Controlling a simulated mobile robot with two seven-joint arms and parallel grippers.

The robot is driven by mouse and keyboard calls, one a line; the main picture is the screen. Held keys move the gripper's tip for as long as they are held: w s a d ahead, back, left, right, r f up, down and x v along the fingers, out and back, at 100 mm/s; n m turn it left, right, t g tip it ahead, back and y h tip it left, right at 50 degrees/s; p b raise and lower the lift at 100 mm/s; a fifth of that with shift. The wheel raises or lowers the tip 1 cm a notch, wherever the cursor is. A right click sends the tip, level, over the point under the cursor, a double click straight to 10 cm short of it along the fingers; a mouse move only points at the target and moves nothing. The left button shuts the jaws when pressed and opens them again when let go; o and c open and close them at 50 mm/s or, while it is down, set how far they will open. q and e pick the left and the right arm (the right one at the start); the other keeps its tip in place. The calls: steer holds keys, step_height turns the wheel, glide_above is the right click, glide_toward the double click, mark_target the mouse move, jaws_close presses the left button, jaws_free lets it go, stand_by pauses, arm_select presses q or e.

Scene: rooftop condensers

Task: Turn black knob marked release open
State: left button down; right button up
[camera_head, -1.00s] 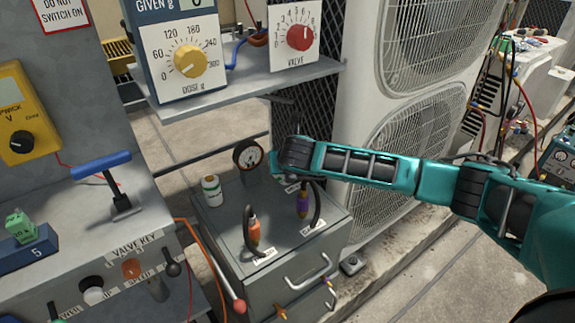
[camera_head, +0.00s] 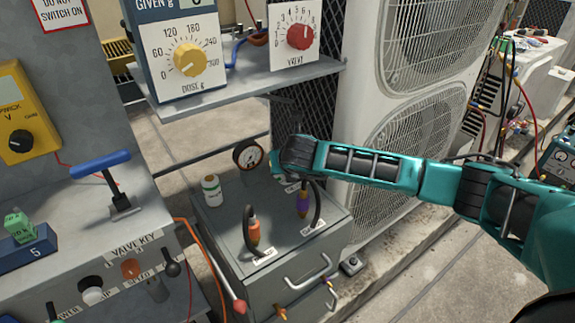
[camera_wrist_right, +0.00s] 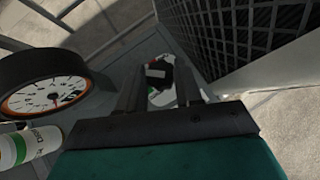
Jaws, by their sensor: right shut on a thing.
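The black knob (camera_wrist_right: 157,72) shows in the right wrist view, with a pale bar on its top, over a white plate with green and red marks. My right gripper (camera_wrist_right: 159,82) has one finger on each side of the knob and is shut on it. In the head view, my right wrist covers the knob at the back of the grey box (camera_head: 235,225). The label by it is partly hidden, and its words cannot be read. My left gripper is in neither current view.
A round gauge (camera_head: 248,155) and a white bottle (camera_head: 211,190) stand close by, left of my right gripper. A shelf (camera_head: 240,85) hangs above; a condenser (camera_head: 400,120) stands right.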

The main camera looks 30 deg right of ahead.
steer(key=shift+d+f+n+y+b, duration=0.2)
steer(key=shift+n+y+b, duration=0.4)
steer(key=shift+n+b, duration=0.25)
steer(key=shift+n+y+b, duration=0.5)
steer(key=shift+n+b, duration=0.05)
steer(key=shift+n, duration=0.1)
steer(key=shift+n+y, duration=0.4)
steer(key=shift+n, duration=0.1)
steer(key=shift+d+r+n+y+b, duration=0.1)
steer(key=shift+d+n+y+b, duration=0.05)
steer(key=shift+n+y+b, duration=0.35)
steer(key=shift+n+y, duration=0.8)
steer(key=shift+n, duration=0.5)
steer(key=o, duration=1)
steer(key=shift+r, duration=0.1)
steer(key=shift+o, duration=0.2)
